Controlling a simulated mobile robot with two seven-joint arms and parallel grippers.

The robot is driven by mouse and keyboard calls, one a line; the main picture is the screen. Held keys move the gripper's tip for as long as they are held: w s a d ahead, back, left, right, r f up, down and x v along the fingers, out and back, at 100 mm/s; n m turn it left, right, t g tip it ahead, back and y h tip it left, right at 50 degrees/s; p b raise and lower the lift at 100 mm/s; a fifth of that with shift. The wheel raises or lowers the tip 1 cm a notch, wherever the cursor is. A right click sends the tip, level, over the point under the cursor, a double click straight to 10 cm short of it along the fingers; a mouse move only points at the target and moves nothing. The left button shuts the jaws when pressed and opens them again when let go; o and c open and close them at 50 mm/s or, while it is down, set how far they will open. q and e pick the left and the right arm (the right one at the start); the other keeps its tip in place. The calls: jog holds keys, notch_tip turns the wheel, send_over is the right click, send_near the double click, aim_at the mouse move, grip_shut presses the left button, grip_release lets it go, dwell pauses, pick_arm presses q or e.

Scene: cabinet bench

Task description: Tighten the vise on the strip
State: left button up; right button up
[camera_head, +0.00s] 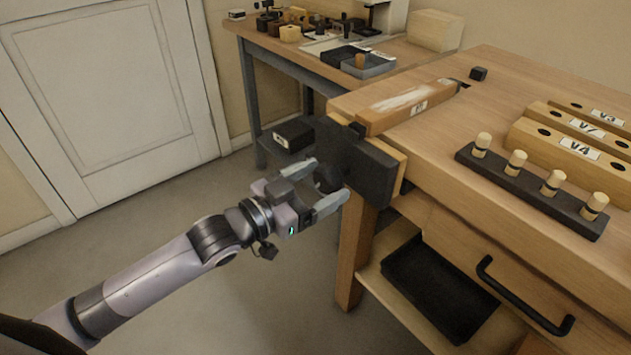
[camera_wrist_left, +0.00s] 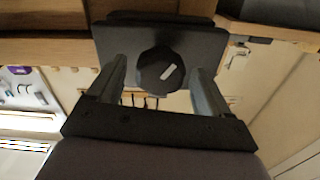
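The vise (camera_head: 358,163) is a dark block with wooden facing on the left end of the workbench. Its round black knob (camera_head: 327,177) faces my left gripper and shows in the left wrist view (camera_wrist_left: 161,68) with a pale mark on its face. The wooden strip (camera_head: 405,105), with a whitish patch and a label, lies on the bench top by the vise. My left gripper (camera_head: 328,184) is open, with its fingers on either side of the knob; in the left wrist view gaps show between the knob and both fingers (camera_wrist_left: 163,85). My right gripper is not in view.
A black rack with several pegs (camera_head: 530,190) and labelled wooden blocks (camera_head: 568,143) stand on the bench. A drawer with a black handle (camera_head: 525,295) is below. A side table (camera_head: 315,60) with small items stands behind. Open floor lies around my left arm.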

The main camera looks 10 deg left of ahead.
pick_arm(q)
jog(key=shift+p+v, duration=0.75)
jog(key=shift+v, duration=0.55)
jog(key=p+v, duration=0.1)
jog(key=v, duration=0.3)
jog(key=shift+s+a+p, duration=0.15)
jog(key=shift+s+p, duration=0.05)
jog(key=shift+p, duration=0.2)
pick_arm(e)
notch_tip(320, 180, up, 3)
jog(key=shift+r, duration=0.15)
